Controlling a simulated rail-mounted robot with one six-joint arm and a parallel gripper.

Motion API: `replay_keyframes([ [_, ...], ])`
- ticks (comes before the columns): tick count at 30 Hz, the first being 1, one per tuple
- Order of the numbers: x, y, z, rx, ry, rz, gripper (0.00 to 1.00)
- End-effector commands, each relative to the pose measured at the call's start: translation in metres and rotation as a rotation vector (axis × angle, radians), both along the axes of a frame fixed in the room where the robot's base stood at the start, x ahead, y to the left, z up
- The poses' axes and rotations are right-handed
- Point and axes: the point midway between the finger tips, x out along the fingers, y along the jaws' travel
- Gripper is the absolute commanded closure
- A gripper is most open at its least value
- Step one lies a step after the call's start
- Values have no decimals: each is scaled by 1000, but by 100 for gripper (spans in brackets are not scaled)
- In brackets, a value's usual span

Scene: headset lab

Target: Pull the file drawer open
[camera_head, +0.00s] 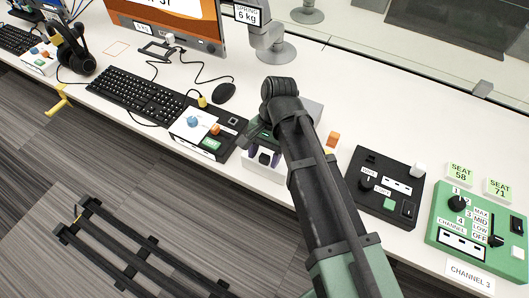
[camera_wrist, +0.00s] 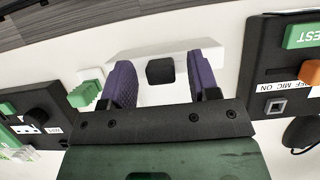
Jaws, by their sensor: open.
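A white box-like unit with a drawer (camera_wrist: 190,52) is under my gripper in the wrist view. A black knob (camera_wrist: 160,71) shows on it. My gripper (camera_wrist: 165,78) is open, with one purple finger on each side of the knob. Gaps show between the knob and both fingers. In the head view my gripper (camera_head: 263,158) is over the white unit (camera_head: 280,175) at the desk's front edge. My arm hides much of the unit there. I cannot tell how far the drawer is out.
A black control box (camera_head: 209,133) with coloured buttons stands left of the unit. An orange block (camera_head: 333,140) and another black panel (camera_head: 385,186) are to the right. A green panel (camera_head: 480,225) is farther right. Open floor (camera_head: 140,185) lies in front of the desk.

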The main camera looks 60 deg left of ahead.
Motion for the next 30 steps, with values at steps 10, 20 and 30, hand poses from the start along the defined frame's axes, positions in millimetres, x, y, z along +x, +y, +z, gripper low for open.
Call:
replay_keyframes([
  [10, 11, 7, 38, 0, 0, -1, 45],
  [20, 35, 20, 102, 0, -1, -1, 45],
  [30, 36, 20, 100, 0, 0, 0, 45],
])
